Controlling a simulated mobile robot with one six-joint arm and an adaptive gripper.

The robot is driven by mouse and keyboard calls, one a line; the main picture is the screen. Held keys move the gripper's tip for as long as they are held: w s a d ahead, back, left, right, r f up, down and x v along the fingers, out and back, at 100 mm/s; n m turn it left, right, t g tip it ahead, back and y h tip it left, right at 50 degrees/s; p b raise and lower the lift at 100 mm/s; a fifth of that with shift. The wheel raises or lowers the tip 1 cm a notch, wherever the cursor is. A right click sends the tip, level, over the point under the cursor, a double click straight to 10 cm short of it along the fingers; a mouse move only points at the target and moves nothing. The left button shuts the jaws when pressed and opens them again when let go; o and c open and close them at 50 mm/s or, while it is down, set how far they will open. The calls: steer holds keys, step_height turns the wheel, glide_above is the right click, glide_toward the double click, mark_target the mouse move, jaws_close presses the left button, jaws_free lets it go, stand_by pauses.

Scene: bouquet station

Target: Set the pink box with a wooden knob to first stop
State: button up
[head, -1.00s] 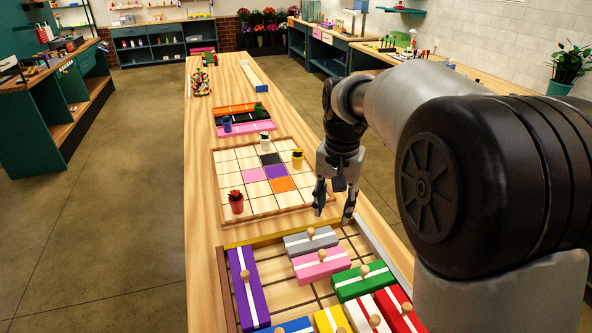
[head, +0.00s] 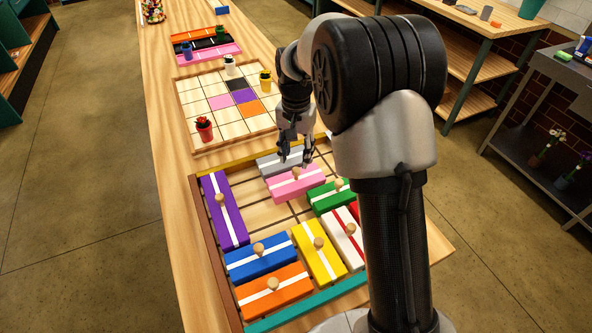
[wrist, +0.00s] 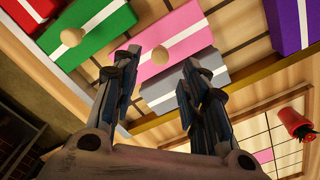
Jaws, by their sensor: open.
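The pink box (head: 284,185) has a white stripe and a round wooden knob (head: 296,174). It lies in the sliding tray (head: 198,205), just in front of the grey box (head: 268,163). In the wrist view the pink box (wrist: 178,38) shows beyond my fingertips, its knob (wrist: 160,55) between their lines. My gripper (head: 293,160) is over the grey box, behind the pink knob, with its fingers apart and nothing between them. Its open fingers (wrist: 160,62) also show in the wrist view. I cannot tell whether a finger touches the grey box.
The purple box (head: 222,215) stands left, with bare tray floor between it and the pink box. The green box (head: 328,199) is close at the right. Blue (head: 260,257), orange (head: 275,291), yellow (head: 318,252) and white (head: 345,238) boxes fill the front. A grid board with pots (head: 205,130) is behind.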

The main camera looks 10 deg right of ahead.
mark_target(297, 169)
step_height(297, 169, down, 6)
steer(key=shift+r+b, duration=0.25)
steer(key=shift+b, duration=0.45)
steer(key=shift+c, duration=0.4)
jaws_close()
steer(key=shift+d, duration=0.1)
